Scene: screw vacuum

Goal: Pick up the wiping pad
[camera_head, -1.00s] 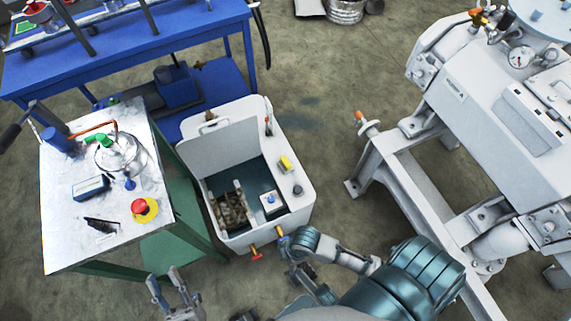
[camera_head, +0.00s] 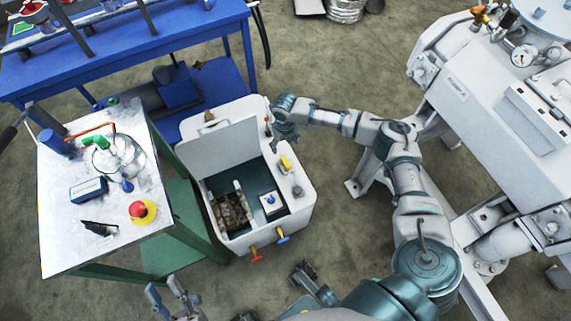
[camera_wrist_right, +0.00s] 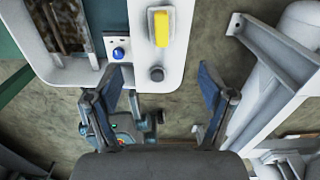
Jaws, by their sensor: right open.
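A yellow block with a white base, seemingly the wiping pad (camera_head: 286,163), lies on the right rim of the white tub (camera_head: 225,243). In the right wrist view the pad (camera_wrist_right: 160,27) is at the top, beyond and between my spread fingers. My right gripper (camera_head: 281,132) is above the far right corner of the tub; its fingertips are hard to make out there. In the right wrist view the right gripper (camera_wrist_right: 165,82) is open and empty, apart from the pad. My left gripper (camera_head: 167,288) is open and empty at the bottom left.
A dark knob (camera_head: 298,191) sits near the pad on the same rim. Red and blue valve handles stick out of the tub's front. A white-topped bench (camera_head: 70,225) stands left, a blue table (camera_head: 130,60) behind, and a white machine (camera_head: 480,100) right.

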